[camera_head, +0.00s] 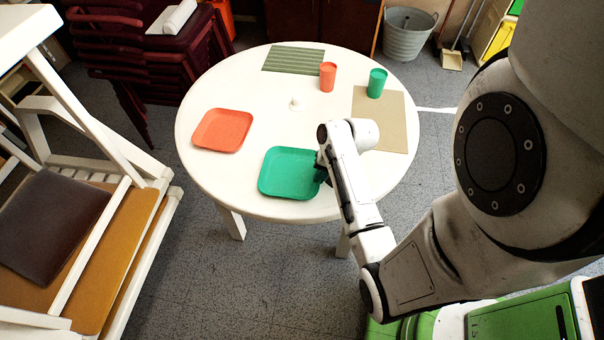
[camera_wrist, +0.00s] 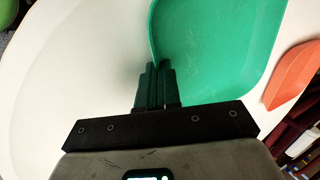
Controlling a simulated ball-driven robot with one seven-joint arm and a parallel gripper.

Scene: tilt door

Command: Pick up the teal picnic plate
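The teal picnic plate (camera_head: 288,172) is square with rounded corners and a raised rim. It looks level at the near edge of the round white table (camera_head: 265,95); I cannot tell whether it touches the table. My gripper (camera_head: 323,174) is at the plate's right edge in the head view, its fingers mostly hidden by my arm. In the wrist view, the fingers of my gripper (camera_wrist: 155,80) are close together with the rim of the teal plate (camera_wrist: 215,50) between them. They look shut on that rim.
An orange plate (camera_head: 222,130) lies to the left. An orange cup (camera_head: 327,77) and a green cup (camera_head: 376,83) stand at the back. A green striped mat (camera_head: 293,59) and a beige mat (camera_head: 395,130) lie on the table. Stacked chairs (camera_head: 140,50) and wooden furniture (camera_head: 120,240) stand left.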

